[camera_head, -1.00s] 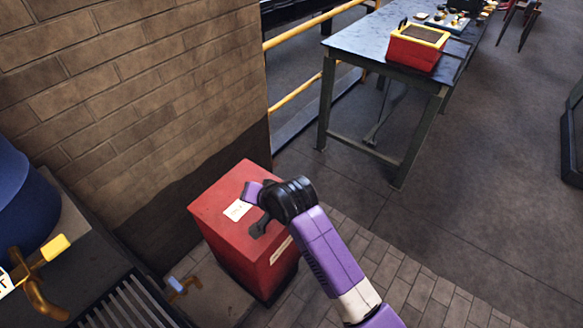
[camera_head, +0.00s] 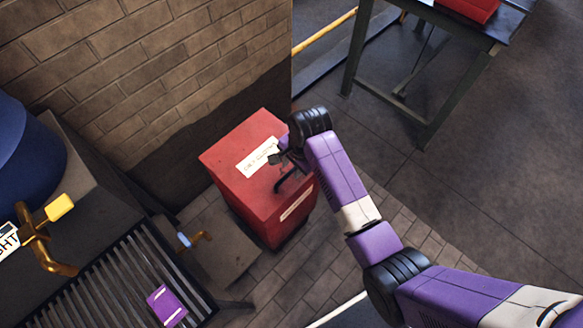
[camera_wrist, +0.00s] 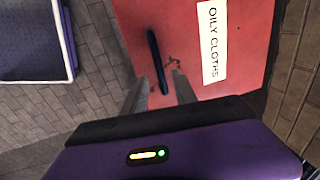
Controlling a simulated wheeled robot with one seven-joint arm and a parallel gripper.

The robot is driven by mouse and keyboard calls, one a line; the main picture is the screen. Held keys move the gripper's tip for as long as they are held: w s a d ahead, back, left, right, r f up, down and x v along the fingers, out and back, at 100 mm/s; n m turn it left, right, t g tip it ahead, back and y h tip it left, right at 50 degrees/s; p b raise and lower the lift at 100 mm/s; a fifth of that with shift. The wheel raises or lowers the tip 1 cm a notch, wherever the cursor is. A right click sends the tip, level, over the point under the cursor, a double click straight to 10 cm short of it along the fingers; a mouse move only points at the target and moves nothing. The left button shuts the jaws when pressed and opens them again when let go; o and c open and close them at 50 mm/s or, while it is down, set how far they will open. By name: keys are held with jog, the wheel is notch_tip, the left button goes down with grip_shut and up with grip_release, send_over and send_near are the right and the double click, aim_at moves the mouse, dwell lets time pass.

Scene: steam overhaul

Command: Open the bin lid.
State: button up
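The red bin (camera_head: 255,205) stands on the floor by the brick wall, its flat lid (camera_head: 235,155) shut. The lid bears a white label, which reads "OILY CLOTHS" in the wrist view (camera_wrist: 214,40). A black bar handle (camera_head: 290,180) is on the lid near its edge; it also shows in the wrist view (camera_wrist: 156,60). My gripper (camera_wrist: 160,78) is open over the lid. In the wrist view, the handle's near end lies between the two fingers, which are apart from it. How far the fingertips are above the lid is hard to tell. The head view partly hides my gripper.
A brick wall (camera_head: 190,70) rises behind the bin. A slatted metal rack (camera_head: 115,280) with a purple item (camera_head: 166,305) and a brass valve (camera_head: 45,235) are at the left. A metal table (camera_head: 440,65) stands at the back. The floor right of the bin is clear.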

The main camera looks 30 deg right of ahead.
jog(key=shift+w+a+f, duration=0.1)
jog(key=shift+w+f, duration=0.05)
jog(key=shift+f, duration=0.6)
jog(key=shift+w+f, duration=0.1)
jog(key=shift+f, duration=0.6)
jog(key=shift+c, duration=0.4)
grip_shut()
